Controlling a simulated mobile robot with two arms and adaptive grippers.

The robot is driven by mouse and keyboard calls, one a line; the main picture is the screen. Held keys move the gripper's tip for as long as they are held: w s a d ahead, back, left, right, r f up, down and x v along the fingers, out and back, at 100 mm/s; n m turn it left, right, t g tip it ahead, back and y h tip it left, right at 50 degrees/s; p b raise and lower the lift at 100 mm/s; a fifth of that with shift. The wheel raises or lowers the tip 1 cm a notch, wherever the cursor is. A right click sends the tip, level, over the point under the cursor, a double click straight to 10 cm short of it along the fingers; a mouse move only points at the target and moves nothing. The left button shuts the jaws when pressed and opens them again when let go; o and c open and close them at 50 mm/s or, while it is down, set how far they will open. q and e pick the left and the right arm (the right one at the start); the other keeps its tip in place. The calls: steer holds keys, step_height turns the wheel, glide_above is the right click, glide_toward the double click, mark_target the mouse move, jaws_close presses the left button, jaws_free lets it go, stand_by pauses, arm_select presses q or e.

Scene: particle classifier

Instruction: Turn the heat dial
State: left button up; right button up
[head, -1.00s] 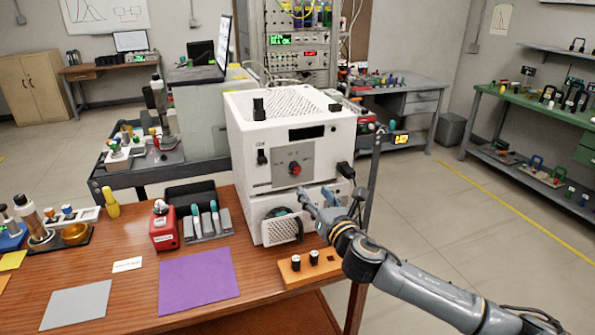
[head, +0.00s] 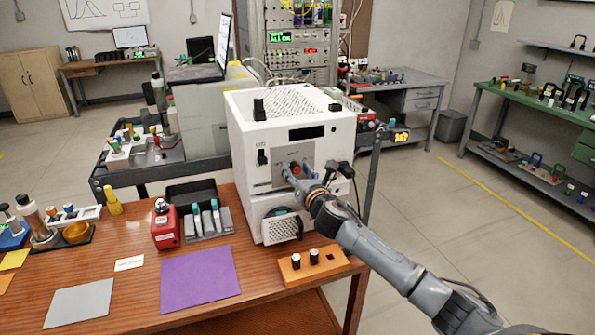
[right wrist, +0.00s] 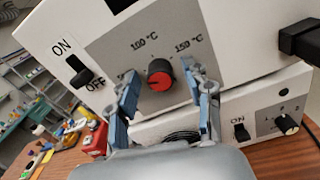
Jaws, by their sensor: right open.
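The heat dial (right wrist: 160,75) is a round knob with a red face and black rim on a grey panel marked 100 °C and 150 °C. It is on the front of the white upper box (head: 290,130). My right gripper (right wrist: 167,92) is open, with one finger to each side of the dial in the right wrist view. I cannot tell whether either finger touches it. In the head view my right gripper (head: 296,176) is in front of the panel and partly covers the dial. My left gripper is not in view.
An ON/OFF switch (right wrist: 80,70) is left of the dial. A black plug (right wrist: 300,42) sticks out on the right. A lower white box (head: 275,219) has its own switch and small knob (right wrist: 286,124).

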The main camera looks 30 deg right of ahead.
steer(key=shift+c, duration=0.2)
jaws_close()
steer(key=shift+m, duration=0.4)
steer(key=m, duration=0.5)
steer(key=shift+m+p, duration=0.4)
steer(key=m, duration=0.3)
steer(key=shift+m, duration=0.3)
steer(key=shift+d+m+p, duration=0.1)
steer(key=shift+m+p, duration=0.2)
steer(key=shift+m, duration=1.5)
